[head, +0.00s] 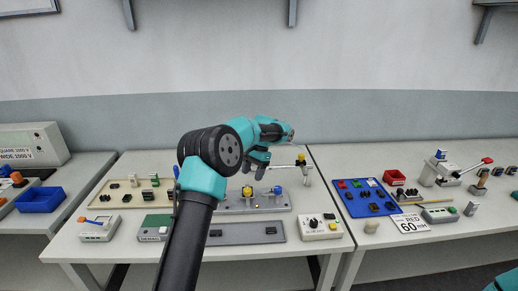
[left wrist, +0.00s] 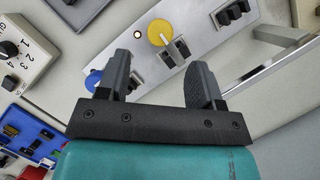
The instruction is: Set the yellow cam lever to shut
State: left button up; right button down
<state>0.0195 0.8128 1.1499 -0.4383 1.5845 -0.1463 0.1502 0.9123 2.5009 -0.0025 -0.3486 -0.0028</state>
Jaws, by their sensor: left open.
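The yellow cam lever (head: 247,190) stands on a grey metal panel in the middle of the centre table. In the left wrist view its round yellow head (left wrist: 159,32) shows above the gap between my fingers, with a pale line across it. Dark grey blocks sit beside it. My left gripper (left wrist: 161,72) is open with nothing between its fingers. In the head view my left gripper (head: 257,165) hangs above the panel, near the lever and apart from it. My right gripper is out of view.
A blue knob (left wrist: 93,80) sits on the same panel (left wrist: 118,47), close to one finger. A white box with a numbered dial (head: 320,227) stands at front right. A blue board (head: 366,197) and red bin (head: 395,177) lie to the right, a blue bin (head: 40,199) to the left.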

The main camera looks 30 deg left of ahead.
pick_arm(q)
jog(key=v, duration=1)
jog(key=shift+r, duration=0.15)
jog(key=shift+w, duration=0.1)
